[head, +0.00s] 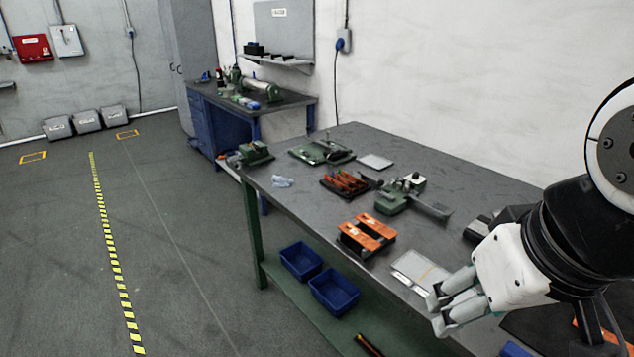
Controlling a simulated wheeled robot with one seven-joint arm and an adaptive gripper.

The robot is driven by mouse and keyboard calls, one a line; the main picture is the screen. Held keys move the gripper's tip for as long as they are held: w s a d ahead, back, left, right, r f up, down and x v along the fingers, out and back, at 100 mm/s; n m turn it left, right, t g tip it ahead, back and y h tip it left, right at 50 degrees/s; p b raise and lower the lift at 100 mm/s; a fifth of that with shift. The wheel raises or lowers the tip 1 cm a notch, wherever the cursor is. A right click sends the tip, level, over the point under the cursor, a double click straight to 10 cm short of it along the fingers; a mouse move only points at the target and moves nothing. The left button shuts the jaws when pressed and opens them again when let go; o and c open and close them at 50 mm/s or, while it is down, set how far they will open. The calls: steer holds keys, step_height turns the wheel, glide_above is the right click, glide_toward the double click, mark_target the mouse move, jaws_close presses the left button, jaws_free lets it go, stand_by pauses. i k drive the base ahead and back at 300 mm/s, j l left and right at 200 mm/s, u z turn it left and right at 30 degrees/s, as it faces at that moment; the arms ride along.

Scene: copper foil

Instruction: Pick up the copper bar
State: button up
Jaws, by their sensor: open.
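My gripper (436,312) is at the lower right, over the front edge of the grey workbench (300,165). Its pale fingers point left and are open, with nothing seen between them. No piece is clearly recognisable as the copper bar. Orange-copper blocks (370,231) sit in a dark holder near the bench's front edge, up and left of my gripper. Reddish-brown bars (346,181) lie in a black tray farther back.
A green tool with a grey plate (402,196) stands mid-bench. A green fixture (321,151) and a small green machine (250,153) stand farther back. Blue bins (333,291) sit on the lower shelf. The floor at left is open, with a yellow-black stripe (110,260).

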mark_target(383, 231)
steer(key=z, duration=2.1)
steer(key=u, duration=2)
steer(key=i+j+z, duration=0.35)
steer(key=j+z, duration=0.2)
steer(key=i+j+z, duration=0.1)
steer(key=j+z, duration=0.15)
steer(key=j, duration=0.15)
steer(key=i+j+z, duration=0.1)
steer(key=j+z, duration=0.2)
